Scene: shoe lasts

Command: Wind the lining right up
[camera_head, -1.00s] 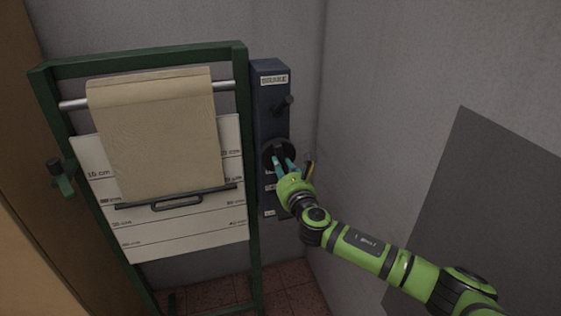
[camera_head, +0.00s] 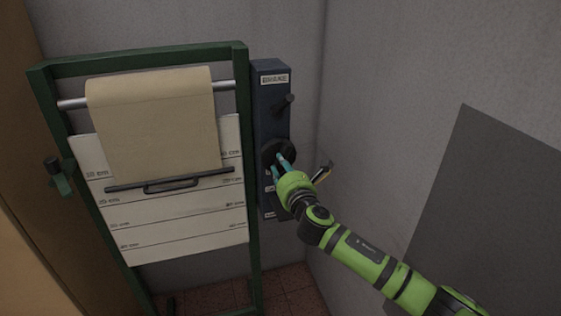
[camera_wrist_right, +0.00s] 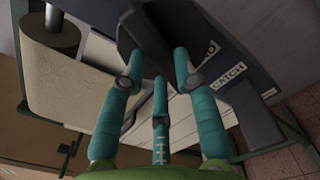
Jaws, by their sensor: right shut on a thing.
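The lining (camera_head: 155,120) is a tan sheet hanging from a roller bar (camera_head: 72,103) in a green frame. A dark bottom bar with a handle (camera_head: 172,186) lies along its lower edge, in front of a white board with cm marks. In the right wrist view, the fingers (camera_wrist_right: 160,85) reach to a dark part beside a "CATCH" label. My left gripper is out of view.
The green frame (camera_head: 250,200) stands close to the box on its left. A grey wall corner is just right of the box. A dark knob (camera_head: 54,168) sits on the frame's left post. A dark grey panel (camera_head: 485,200) is at the right.

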